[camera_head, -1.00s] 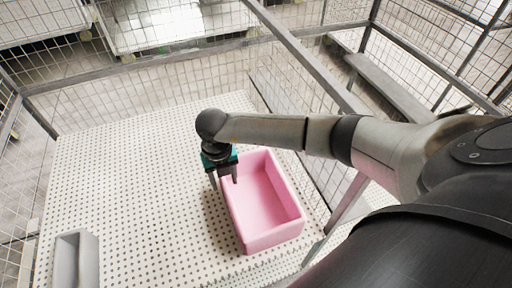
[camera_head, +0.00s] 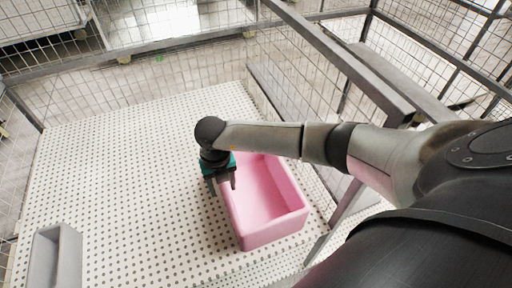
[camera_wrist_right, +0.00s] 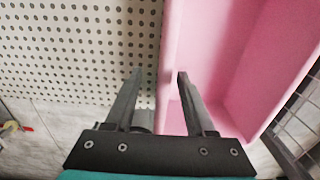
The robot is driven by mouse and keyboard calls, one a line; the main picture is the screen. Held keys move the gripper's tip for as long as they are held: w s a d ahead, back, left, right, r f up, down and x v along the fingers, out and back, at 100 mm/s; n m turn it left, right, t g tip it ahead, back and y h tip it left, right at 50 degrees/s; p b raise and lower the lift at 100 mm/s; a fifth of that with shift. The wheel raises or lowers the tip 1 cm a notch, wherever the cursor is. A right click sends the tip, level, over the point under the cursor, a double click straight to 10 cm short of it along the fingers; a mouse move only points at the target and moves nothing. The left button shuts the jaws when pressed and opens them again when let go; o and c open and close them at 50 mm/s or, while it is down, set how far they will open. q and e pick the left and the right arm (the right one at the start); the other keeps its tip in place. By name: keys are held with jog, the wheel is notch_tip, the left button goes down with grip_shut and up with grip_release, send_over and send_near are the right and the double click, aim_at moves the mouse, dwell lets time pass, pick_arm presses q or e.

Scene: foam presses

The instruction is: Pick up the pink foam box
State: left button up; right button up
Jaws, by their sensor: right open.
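The pink foam box (camera_head: 268,234) is an open-topped tray on the perforated white table (camera_head: 130,170), near its right edge. My right gripper (camera_head: 225,186) is at the box's left wall, near its far left corner. In the right wrist view, the open fingers (camera_wrist_right: 160,75) point down with the pink wall (camera_wrist_right: 172,60) between them, one finger outside over the table and one on the inner side. Whether either finger touches the wall I cannot tell. My left gripper is not in view.
A grey foam tray (camera_head: 55,258) stands at the table's lower left. A metal mesh cage (camera_head: 190,75) surrounds the table, with a grey post (camera_head: 345,205) close to the box's right.

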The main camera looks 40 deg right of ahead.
jog(key=shift+w+d+f+b, duration=0.1)
jog(key=shift+d+f+b, duration=0.15)
jog(key=shift+f+b, duration=0.75)
notch_tip(320, 180, down, 3)
jog(key=b, duration=0.3)
jog(key=shift+w+d+f, duration=0.15)
jog(key=shift+c, duration=0.2)
grip_shut()
dwell(0.4)
